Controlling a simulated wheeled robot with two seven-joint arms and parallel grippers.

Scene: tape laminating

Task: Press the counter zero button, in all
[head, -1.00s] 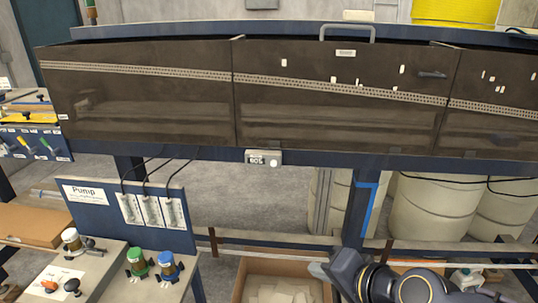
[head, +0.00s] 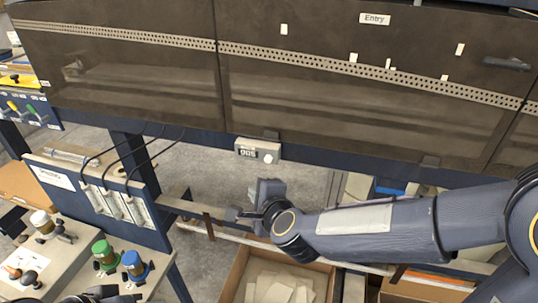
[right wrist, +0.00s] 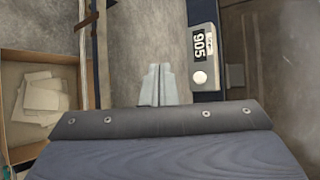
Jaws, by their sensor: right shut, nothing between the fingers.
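The counter (head: 257,150) is a small grey box with a dark digit display, fixed under the front edge of the dark-windowed machine. Its round white button (head: 267,158) is at the display's right end in the head view. The counter (right wrist: 203,45) and button (right wrist: 199,77) also show in the right wrist view, turned sideways. My right gripper (head: 236,213) is below the counter, shut and empty, apart from the button. Its fingertips (right wrist: 158,72) are left of the button in the right wrist view. A dark piece at the bottom left of the head view seems to be my left gripper (head: 108,294), mostly cut off.
A cardboard box with pale pieces (head: 240,283) stands below my right arm. A pump panel (head: 90,200) with hoses and a bench with green and blue-capped parts (head: 134,262) are at left. The space just below the counter is open.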

